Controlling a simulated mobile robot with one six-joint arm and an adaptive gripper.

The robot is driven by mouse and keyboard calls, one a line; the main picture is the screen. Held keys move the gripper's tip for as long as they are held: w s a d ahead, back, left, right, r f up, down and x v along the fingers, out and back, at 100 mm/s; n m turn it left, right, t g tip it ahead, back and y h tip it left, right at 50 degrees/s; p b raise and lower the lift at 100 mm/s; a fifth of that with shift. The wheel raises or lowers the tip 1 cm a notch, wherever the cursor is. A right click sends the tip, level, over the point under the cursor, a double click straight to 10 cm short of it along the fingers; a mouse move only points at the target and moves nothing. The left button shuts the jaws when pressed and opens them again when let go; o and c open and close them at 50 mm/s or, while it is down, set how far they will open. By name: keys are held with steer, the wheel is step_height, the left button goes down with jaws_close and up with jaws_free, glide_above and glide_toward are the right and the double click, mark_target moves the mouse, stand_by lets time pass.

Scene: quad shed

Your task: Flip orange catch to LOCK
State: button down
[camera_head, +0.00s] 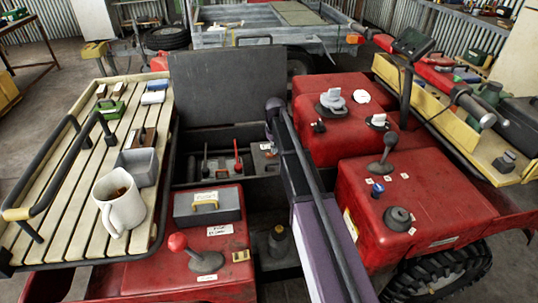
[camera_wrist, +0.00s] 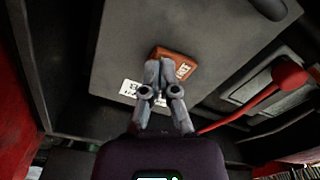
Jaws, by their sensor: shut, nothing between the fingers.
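The orange catch (camera_wrist: 178,57) is a small orange-brown block on a dark grey panel (camera_wrist: 125,45) in the wrist view. A white label (camera_wrist: 183,70) shows at its right side and another white label (camera_wrist: 130,88) lies to its lower left; the lettering is too small to read. My gripper (camera_wrist: 158,66) is shut and empty, its fingertips overlapping the catch's near-left part in the picture. I cannot tell whether they touch it. In the head view I cannot make out the catch or the fingertips.
A red-knobbed lever (camera_wrist: 290,77) stands right of my gripper in the wrist view. The head view shows a raised grey lid (camera_head: 228,85), a white mug (camera_head: 118,200) on a slatted rack (camera_head: 75,190), a red-knobbed lever (camera_head: 178,242) and red housings (camera_head: 425,190) with knobs.

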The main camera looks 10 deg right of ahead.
steer(key=shift+f, duration=0.3)
steer(key=shift+r, duration=0.1)
steer(key=shift+r+p, duration=3.3)
steer(key=shift+r, duration=0.15)
steer(key=shift+s, duration=0.1)
steer(key=s+r+m+p, duration=0.3)
steer(key=s, duration=1.1)
steer(key=s+r+m+p, duration=0.3)
steer(key=s, duration=1.2)
steer(key=shift+a+r, duration=0.25)
